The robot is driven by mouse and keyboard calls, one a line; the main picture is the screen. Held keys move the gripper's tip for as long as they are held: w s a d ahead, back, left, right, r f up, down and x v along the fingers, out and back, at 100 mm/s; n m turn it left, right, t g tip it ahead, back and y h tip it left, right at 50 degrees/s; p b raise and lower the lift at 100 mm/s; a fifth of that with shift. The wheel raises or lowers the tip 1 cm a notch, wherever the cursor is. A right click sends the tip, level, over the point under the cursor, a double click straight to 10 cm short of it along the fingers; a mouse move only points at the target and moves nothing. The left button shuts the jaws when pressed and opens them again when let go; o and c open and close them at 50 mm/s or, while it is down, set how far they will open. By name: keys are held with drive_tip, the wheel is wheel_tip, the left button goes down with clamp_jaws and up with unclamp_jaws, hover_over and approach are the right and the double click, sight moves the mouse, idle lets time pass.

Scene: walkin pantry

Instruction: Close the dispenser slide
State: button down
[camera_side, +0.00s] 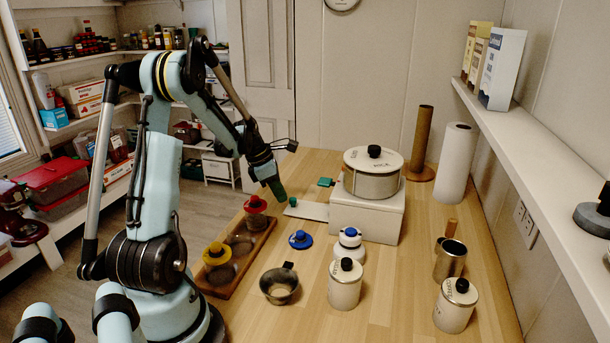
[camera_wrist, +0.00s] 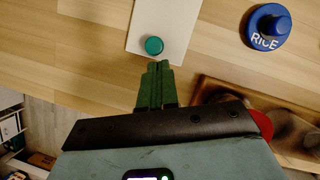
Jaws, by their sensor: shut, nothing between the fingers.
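The dispenser (camera_side: 367,215) is a white box with a round metal drum and a black-knobbed lid on top. Its slide (camera_side: 312,212) is a flat white plate that sticks out from the box's left side. A round green knob (camera_side: 292,201) stands on the plate's outer end. In the wrist view the slide (camera_wrist: 170,15) runs off the top edge, with the green knob (camera_wrist: 154,46) near its end. My gripper (camera_side: 281,198) is shut and empty, with green fingers. Its fingertips (camera_wrist: 158,64) are just beyond the plate's outer end, close to the knob; I cannot tell whether they touch it.
A blue lid marked RICE (camera_wrist: 268,27) lies right of the slide. A wooden rack (camera_side: 225,281) with red and yellow knobbed lids is near my arm. White canisters (camera_side: 345,290), a metal cup (camera_side: 279,286) and a paper roll (camera_side: 456,165) stand around. Open tabletop surrounds the slide.

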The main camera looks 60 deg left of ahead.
sight(302, 210)
drive_tip(key=shift+w+d, duration=0.1)
drive_tip(key=shift+w, duration=0.1)
drive_tip(key=w+d, duration=0.2)
drive_tip(key=shift+w+d, duration=0.35)
drive_tip(key=shift+d, duration=0.05)
